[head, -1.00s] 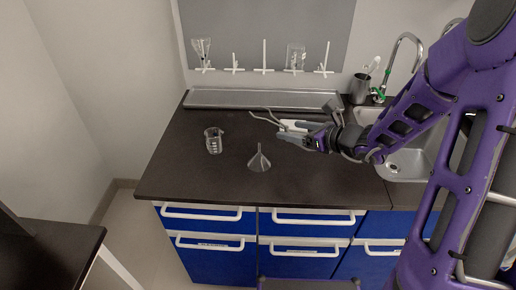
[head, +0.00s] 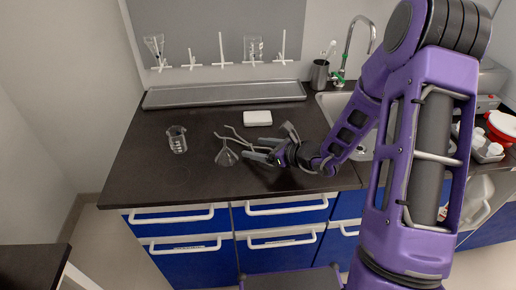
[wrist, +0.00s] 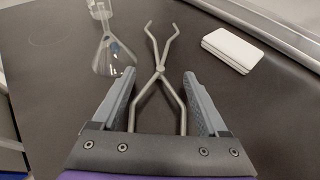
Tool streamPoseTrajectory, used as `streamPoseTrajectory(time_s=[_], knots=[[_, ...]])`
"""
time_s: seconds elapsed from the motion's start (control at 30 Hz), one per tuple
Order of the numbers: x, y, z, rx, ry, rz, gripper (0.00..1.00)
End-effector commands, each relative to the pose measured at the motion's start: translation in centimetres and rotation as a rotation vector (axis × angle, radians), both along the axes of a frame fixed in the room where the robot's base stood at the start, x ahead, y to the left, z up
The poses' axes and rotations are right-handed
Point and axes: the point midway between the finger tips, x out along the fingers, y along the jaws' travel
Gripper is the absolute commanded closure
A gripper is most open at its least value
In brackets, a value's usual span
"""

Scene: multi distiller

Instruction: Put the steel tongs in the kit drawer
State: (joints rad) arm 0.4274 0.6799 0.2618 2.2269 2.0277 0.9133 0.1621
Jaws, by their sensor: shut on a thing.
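The steel tongs (wrist: 159,69) are crossed at a pivot, with their two bent tips pointing away from me. Blue drawers (head: 280,219) with white handles are shut below the counter. Their labels are too small to read, so I cannot tell which is the kit drawer.
A long grey tray (head: 220,95) is at the back, a sink (head: 335,104) to the right. The left front counter is clear.

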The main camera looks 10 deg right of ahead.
Motion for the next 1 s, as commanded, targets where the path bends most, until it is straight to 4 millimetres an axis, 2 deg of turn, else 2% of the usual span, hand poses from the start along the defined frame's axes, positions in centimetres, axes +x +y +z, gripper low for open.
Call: streamPoseTrajectory(time_s=[0.17,0.2,0.3,0.67,1.0], knots=[[0.0,0.0,-0.4,0.0,0.0,0.0,1.0],[0.0,0.0,-0.4,0.0,0.0,0.0,0.2],[0.0,0.0,-0.3,0.0,0.0,0.0,0.02],[0.0,0.0,0.3,0.0,0.0,0.0,0.0],[-4.4,-4.6,2.8,-0.001,-0.001,-0.004,0.0]])
